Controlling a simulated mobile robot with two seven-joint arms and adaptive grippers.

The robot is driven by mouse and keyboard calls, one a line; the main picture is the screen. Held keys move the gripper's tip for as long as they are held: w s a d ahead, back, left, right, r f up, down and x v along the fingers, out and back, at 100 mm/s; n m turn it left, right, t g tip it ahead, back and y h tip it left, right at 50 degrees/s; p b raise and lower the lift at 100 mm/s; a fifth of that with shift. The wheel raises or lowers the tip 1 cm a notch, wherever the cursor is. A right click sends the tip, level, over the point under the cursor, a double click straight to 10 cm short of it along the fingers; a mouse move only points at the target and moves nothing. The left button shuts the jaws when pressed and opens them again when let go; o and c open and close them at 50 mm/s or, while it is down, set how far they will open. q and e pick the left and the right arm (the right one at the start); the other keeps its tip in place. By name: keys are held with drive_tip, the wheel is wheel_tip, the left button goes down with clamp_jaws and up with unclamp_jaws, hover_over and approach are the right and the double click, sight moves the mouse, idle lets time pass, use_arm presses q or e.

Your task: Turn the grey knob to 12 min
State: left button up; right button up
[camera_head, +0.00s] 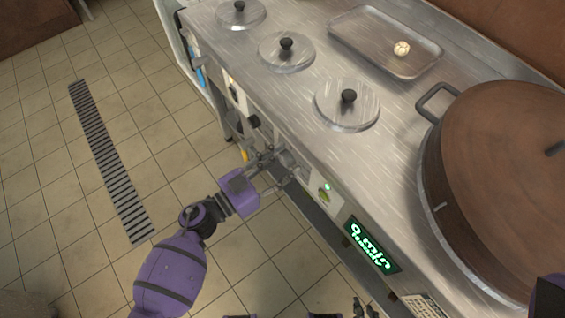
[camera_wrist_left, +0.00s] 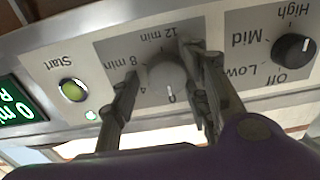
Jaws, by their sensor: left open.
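The grey knob (camera_wrist_left: 164,76) sits on a panel in the left wrist view, with upside-down marks 0, 4, 8 min and 12 min around it. Its pointer is not clear enough to read. My left gripper (camera_wrist_left: 168,84) is open, with one finger on each side of the knob. I cannot tell whether the fingers touch it. In the head view my left gripper (camera_head: 276,172) is at the front panel of the steel counter and largely hides the knob. Dark finger-like parts at the bottom edge of the head view may be my right gripper (camera_head: 364,309).
A black knob (camera_wrist_left: 295,47) marked Off, Low, Mid and High is beside the grey one. A green Start button (camera_wrist_left: 73,90) and a lit green display (camera_head: 371,245) are on the other side. Lidded pots (camera_head: 347,104) and a large brown lid (camera_head: 510,180) top the counter.

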use_arm(q)
drive_tip(key=c, duration=1)
